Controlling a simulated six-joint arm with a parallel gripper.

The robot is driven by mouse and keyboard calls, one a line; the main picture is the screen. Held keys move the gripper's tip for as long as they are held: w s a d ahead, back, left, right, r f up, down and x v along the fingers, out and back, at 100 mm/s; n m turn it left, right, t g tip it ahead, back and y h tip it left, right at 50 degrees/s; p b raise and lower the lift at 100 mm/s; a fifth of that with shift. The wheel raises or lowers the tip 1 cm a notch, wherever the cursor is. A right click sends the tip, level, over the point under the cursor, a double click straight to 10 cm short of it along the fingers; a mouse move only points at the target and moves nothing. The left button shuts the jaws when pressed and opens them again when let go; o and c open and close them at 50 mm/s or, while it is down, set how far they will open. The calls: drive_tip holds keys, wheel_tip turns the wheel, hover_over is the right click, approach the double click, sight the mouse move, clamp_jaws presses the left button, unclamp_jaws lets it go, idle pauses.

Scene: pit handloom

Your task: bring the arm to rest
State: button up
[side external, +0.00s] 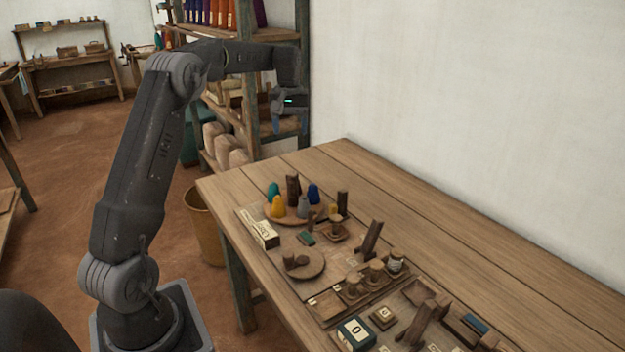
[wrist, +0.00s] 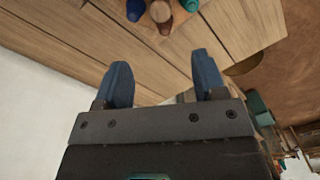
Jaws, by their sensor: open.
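My gripper (side external: 290,122) hangs from my raised, bent arm, beyond the far left corner of the wooden table (side external: 330,165) and in front of the shelf. It is well above the table top and away from the objects on it. In the wrist view, the two blue fingers of my gripper (wrist: 163,85) stand apart with nothing between them. Past them the table planks (wrist: 235,30) and the tops of a few cones show.
A round tray with coloured cones (side external: 278,207), a round wooden plate (side external: 316,267) and several small wooden pieces crowd the near half of the table. A shelf (side external: 252,105) stands close behind my gripper. A bin (side external: 205,230) is on the floor. The table's far right is bare.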

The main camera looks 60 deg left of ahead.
drive_tip(key=s+d+r+m+t, duration=0.1)
drive_tip(key=s+d+r+m, duration=0.3)
drive_tip(key=d, duration=0.6)
drive_tip(key=s+d+r+m+t, duration=0.2)
drive_tip(key=s+d+r, duration=0.3)
drive_tip(key=d, duration=0.6)
drive_tip(key=s+d+f+m+t, duration=0.1)
drive_tip(key=s+d+f+m, duration=0.1)
drive_tip(key=s+d, duration=0.3)
drive_tip(key=s+d+f+m+t, duration=0.1)
drive_tip(key=s+d+f+m, duration=0.2)
drive_tip(key=s, duration=0.8)
drive_tip(key=shift+d+f+t, duration=0.3)
drive_tip(key=shift+d+f, duration=0.65)
drive_tip(key=shift+d, duration=0.25)
